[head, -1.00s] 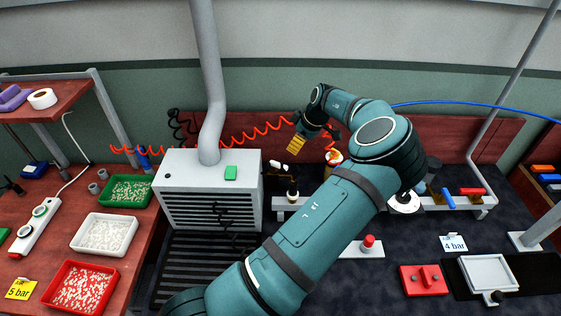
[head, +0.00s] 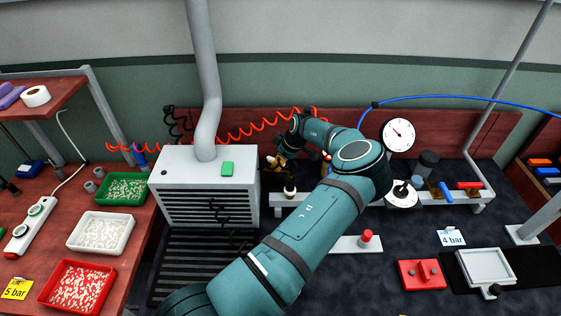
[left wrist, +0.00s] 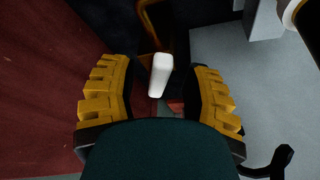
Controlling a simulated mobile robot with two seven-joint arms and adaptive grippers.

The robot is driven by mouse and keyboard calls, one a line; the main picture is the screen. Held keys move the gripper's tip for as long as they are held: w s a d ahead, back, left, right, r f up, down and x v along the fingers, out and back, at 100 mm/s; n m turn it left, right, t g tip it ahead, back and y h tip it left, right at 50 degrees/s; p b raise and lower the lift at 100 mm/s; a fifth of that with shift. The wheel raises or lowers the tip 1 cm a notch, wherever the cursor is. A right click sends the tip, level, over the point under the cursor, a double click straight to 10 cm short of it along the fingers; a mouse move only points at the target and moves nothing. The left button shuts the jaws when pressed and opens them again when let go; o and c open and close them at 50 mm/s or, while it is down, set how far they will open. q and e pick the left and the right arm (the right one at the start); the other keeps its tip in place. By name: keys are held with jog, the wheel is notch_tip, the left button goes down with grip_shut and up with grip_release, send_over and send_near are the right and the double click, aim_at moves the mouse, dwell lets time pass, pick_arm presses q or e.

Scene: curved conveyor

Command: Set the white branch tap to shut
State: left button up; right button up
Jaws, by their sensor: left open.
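The white tap handle (left wrist: 160,75) shows in the left wrist view as a short white lever, between the two yellow-padded fingers of my left gripper (left wrist: 158,96). The fingers are spread wide, with a gap on each side of the handle. In the head view my left gripper (head: 275,164) is at the left end of the pipe rail, just right of the grey vented box, and it hides most of the tap. Whether the handle lies along or across its pipe cannot be told. My right gripper is in neither view.
The grey vented box (head: 207,190) with its duct stands close left of the gripper. A red coiled hose (head: 235,138) hangs behind. The pipe rail (head: 462,200) carries blue and red levers on the right. A gauge (head: 398,135) stands behind it.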

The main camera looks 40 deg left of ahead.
pick_arm(q)
jog(key=shift+f, duration=0.15)
grip_shut()
